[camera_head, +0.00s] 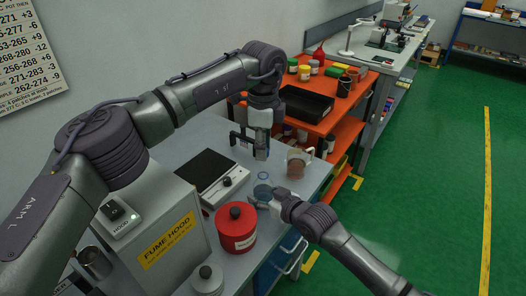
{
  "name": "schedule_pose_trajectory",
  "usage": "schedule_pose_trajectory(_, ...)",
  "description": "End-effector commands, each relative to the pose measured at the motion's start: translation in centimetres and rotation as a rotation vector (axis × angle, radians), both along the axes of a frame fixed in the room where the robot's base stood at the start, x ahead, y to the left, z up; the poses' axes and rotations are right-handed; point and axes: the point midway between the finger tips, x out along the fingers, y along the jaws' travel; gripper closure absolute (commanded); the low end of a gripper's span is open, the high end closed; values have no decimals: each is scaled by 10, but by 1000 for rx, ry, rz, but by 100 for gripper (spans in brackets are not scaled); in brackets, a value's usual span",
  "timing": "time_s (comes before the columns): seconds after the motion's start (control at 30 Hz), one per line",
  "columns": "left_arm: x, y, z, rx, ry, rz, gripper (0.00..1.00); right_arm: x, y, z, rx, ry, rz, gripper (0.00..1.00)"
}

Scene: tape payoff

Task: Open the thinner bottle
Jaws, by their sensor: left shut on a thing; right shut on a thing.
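A clear bluish bottle (263,190), seemingly the thinner bottle, stands upright near the front edge of the grey bench. Its round top shows no clear cap. My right gripper (274,202) is shut on the bottle from the lower right; the fingers are small and partly hidden. My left gripper (260,152) points down above and behind the bottle, apart from it. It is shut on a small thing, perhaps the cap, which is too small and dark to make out.
A black-topped hotplate (207,169) is left of the bottle, a beaker (298,162) behind right. A red can (236,231), a white black-capped container (208,279) and the fume hood (160,225) stand nearer. An orange shelf cart (330,122) adjoins behind. Green floor is clear at right.

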Motion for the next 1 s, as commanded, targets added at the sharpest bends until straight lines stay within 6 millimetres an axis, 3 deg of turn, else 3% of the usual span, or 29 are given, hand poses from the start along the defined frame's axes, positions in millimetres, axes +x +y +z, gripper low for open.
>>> schedule_pose_trajectory(0.07,0,0,0,0,0,0,100,0,0,-1,-1,1,0,100)
schedule_pose_trajectory(0.1,0,0,0,0,0,0,100,0,0,-1,-1,1,0,41)
schedule_pose_trajectory(0.23,0,0,0,0,0,0,100,0,0,0,-1,1,0,19)
schedule_pose_trajectory(0.67,0,0,0,0,0,0,100,-4,-4,2,-1,1,0,16)
schedule_pose_trajectory(1.0,0,0,0,0,0,0,100,-51,-42,26,-2,-1,0,16)
